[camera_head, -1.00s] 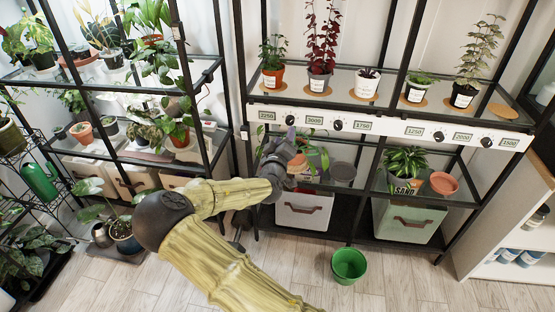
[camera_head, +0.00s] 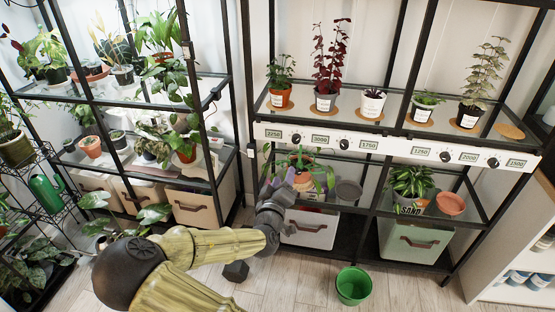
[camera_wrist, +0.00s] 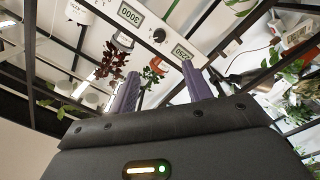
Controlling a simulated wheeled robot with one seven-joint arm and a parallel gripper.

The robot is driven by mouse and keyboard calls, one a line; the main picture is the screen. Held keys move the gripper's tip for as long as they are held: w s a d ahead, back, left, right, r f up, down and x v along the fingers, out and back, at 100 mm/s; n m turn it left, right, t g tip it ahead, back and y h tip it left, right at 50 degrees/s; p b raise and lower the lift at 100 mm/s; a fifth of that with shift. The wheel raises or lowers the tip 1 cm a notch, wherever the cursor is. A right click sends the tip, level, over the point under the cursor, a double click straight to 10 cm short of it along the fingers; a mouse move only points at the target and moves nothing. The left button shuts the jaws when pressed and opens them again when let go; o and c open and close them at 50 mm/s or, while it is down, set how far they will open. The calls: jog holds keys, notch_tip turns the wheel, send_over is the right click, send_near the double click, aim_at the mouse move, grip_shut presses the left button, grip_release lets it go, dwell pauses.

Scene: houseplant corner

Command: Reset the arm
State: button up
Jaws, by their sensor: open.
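My gripper (camera_head: 284,176) shows in the head view with purple fingers, in front of the lower shelf of the right-hand rack. It overlaps the pot of a leafy plant (camera_head: 303,160) in the picture; I cannot tell whether it touches. In the wrist view the two purple fingers of my gripper (camera_wrist: 160,78) stand wide apart, with nothing held between them. Behind them are the display strip (camera_wrist: 160,30) and a dark red plant (camera_wrist: 108,55).
The right rack's upper shelf holds several potted plants on cork coasters above the display strip (camera_head: 390,146). A green pot (camera_head: 353,287) stands on the wooden floor. A grey pot (camera_head: 348,190) and a terracotta pot (camera_head: 451,205) sit on the lower shelf. A plant-filled rack (camera_head: 222,120) stands left.

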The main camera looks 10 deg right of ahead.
jog(key=s+d+f+m+g+y, duration=0.2)
jog(key=s+d+f+m+g, duration=0.4)
jog(key=s+d+f+g, duration=0.3)
jog(key=s+a+r+g+y, duration=0.1)
jog(key=s+r+g+y, duration=0.15)
jog(key=s+r, duration=0.4)
jog(key=s+a+r+g+y, duration=0.1)
jog(key=s+r+g+y, duration=0.15)
jog(key=s, duration=0.65)
notch_tip(320, 180, up, 22)
jog(key=p, duration=2.2)
jog(key=shift+w+a+g+h+p, duration=0.2)
jog(key=shift+g+h+p, duration=0.1)
jog(key=shift+h, duration=0.1)
